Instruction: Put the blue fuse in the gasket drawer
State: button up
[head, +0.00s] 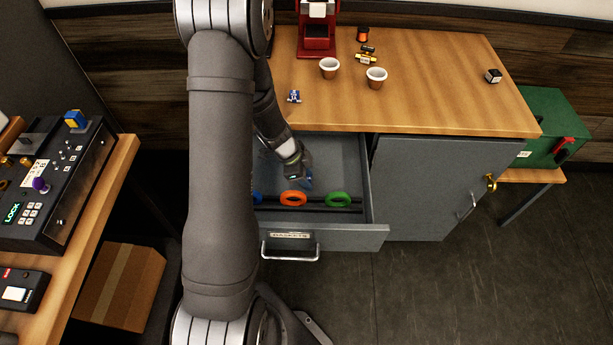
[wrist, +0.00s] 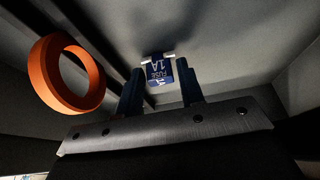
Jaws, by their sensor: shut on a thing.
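The gasket drawer (head: 380,208) is pulled open, with a "GASKETS" label on its front. My gripper (head: 306,181) is down inside it, behind the row of rings. In the wrist view, my gripper (wrist: 160,86) is shut on the blue fuse (wrist: 157,70), marked "FUSE 1A", which sits between the two fingertips. The grey drawer interior lies beyond the fuse. I cannot tell whether the fuse touches the drawer floor. In the head view the fuse is too small and shaded to make out clearly.
An orange ring (head: 293,198) and a green ring (head: 338,199) sit on dark rails in the drawer; a blue ring (head: 257,197) is partly hidden by my arm. Another small blue-and-white piece (head: 294,96) lies on the wooden counter (head: 440,90). The cabinet door (head: 430,185) is right of the drawer.

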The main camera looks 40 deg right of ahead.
jog(key=shift+f, duration=0.1)
jog(key=o, duration=1)
jog(key=shift+c, duration=0.2)
jog(key=v, duration=1.2)
jog(key=x, duration=1.1)
jog(key=shift+s+d+f, duration=0.15)
jog(key=shift+s+f, duration=0.05)
jog(key=shift+f, duration=0.15)
jog(key=shift+r, duration=0.95)
